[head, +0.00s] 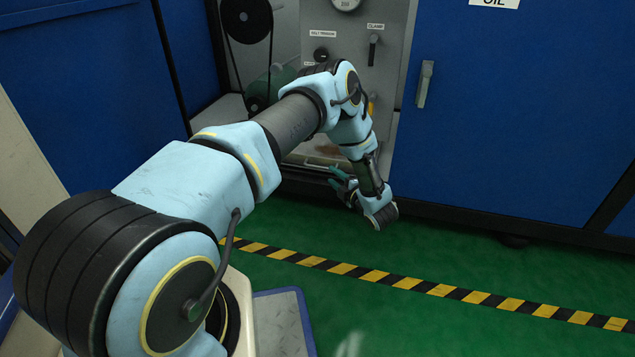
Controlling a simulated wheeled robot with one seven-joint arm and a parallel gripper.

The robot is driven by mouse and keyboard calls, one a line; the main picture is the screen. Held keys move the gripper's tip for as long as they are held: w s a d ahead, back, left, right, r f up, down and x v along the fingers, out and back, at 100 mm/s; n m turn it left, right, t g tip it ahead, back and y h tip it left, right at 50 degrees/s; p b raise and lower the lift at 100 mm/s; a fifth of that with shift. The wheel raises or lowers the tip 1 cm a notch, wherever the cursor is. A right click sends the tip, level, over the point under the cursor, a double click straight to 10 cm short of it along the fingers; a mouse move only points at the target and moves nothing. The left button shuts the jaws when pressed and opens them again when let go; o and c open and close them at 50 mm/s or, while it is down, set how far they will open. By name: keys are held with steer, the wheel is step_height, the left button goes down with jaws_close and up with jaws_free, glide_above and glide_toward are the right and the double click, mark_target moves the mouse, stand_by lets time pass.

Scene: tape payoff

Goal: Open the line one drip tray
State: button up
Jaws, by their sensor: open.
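What looks like the drip tray (316,149) is a pale, shallow pan with something brownish in it, low in the grey machine bay. Its right part is hidden behind my arm. My gripper (340,181) is just in front of and below the tray's front edge, with its teal fingers pointing left toward the bay. The fingers are apart and I see nothing between them. I cannot tell whether a finger touches the tray's front.
A grey panel (383,70) with a clamp lever (373,48) stands above. A blue cabinet door (520,110) with a handle (425,84) is at the right. A belt and pulley (247,18) are at the left. The green floor (450,330) is clear, with a striped line (375,276).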

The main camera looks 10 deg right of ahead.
mark_target(318, 167)
steer(key=b+x, duration=0.1)
steer(key=x, duration=0.2)
steer(key=b+x, duration=0.2)
steer(key=x, duration=0.1)
steer(key=b+x, duration=0.1)
steer(key=x, duration=0.2)
steer(key=shift+w+a+f, duration=0.2)
steer(key=shift+a+f, duration=0.1)
steer(key=shift+f, duration=0.15)
steer(key=shift+w+a, duration=0.1)
steer(key=shift+w, duration=0.25)
jaws_close()
stand_by(0.7)
